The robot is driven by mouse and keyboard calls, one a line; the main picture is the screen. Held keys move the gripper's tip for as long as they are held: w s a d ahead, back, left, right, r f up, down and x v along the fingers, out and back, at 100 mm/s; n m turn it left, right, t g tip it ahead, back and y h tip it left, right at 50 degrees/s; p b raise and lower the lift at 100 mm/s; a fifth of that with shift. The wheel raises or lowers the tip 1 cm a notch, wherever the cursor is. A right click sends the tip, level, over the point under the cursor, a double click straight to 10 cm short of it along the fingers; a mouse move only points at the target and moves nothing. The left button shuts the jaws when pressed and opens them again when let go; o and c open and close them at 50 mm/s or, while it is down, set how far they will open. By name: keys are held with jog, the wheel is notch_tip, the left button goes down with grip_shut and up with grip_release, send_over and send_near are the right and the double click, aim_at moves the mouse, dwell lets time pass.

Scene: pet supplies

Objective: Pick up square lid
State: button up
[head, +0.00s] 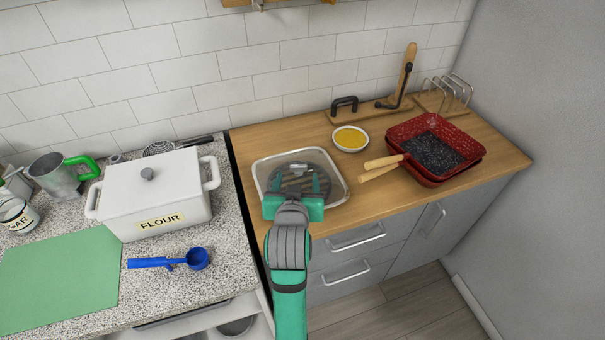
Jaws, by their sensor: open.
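The square lid (325,165) has a pale metal rim, a grey see-through middle and a small metallic handle (298,168). It lies on the wooden counter in the middle of the head view. My gripper (297,181) is over the lid, coming from the near side. The gripper body hides the near left part of the lid. I cannot tell whether the fingertips touch the lid.
A small bowl of yellow food (350,138) stands just right of the lid. Red pans (433,148) with wooden handles are farther right. A white flour box (153,193), a blue scoop (196,258) and a green mat (60,280) are on the left speckled counter. A tiled wall is behind.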

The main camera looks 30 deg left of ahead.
aim_at(298, 167)
jog(key=x, duration=0.9)
jog(key=shift+w+a, duration=0.1)
grip_shut()
